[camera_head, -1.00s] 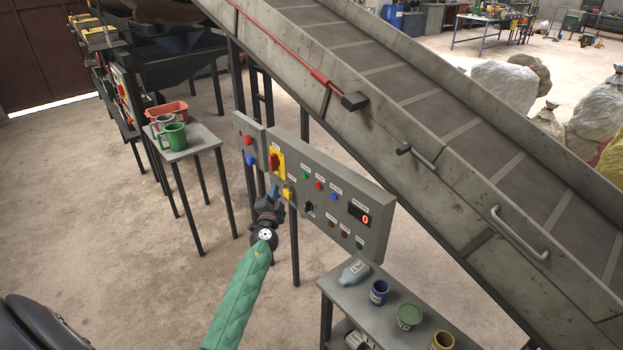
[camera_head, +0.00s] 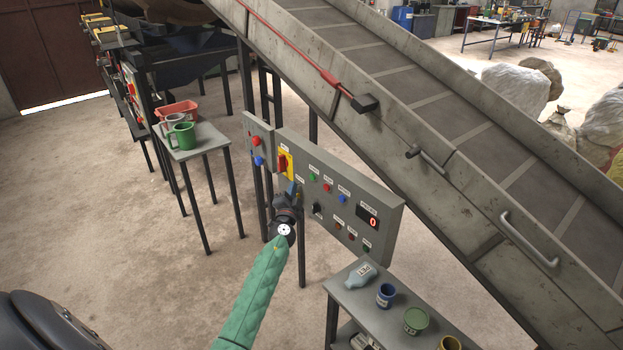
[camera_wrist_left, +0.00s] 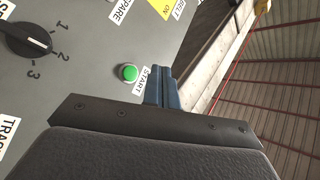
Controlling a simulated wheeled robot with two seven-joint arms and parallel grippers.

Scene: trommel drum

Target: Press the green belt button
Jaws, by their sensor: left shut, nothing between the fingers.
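The green belt button (camera_head: 312,177) is the left one in the upper row of the grey control panel (camera_head: 385,212), with a red and a blue button to its right. The green button also shows in the left wrist view (camera_wrist_left: 129,73), beside a START label. My left gripper (camera_head: 292,188) is at the panel's left part, left of the green button in the head view. Its blue fingers (camera_wrist_left: 163,88) are shut and empty, to the right of the button in the wrist view. I cannot tell whether the tips touch the panel. My right gripper is not in view.
A red-on-yellow switch (camera_head: 283,163) and a black dial (camera_head: 318,209) are close by on the panel. The conveyor (camera_head: 400,95) slopes behind it. A shelf (camera_head: 350,297) with a bottle and cans stands below right. A small table (camera_head: 205,142) holds mugs.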

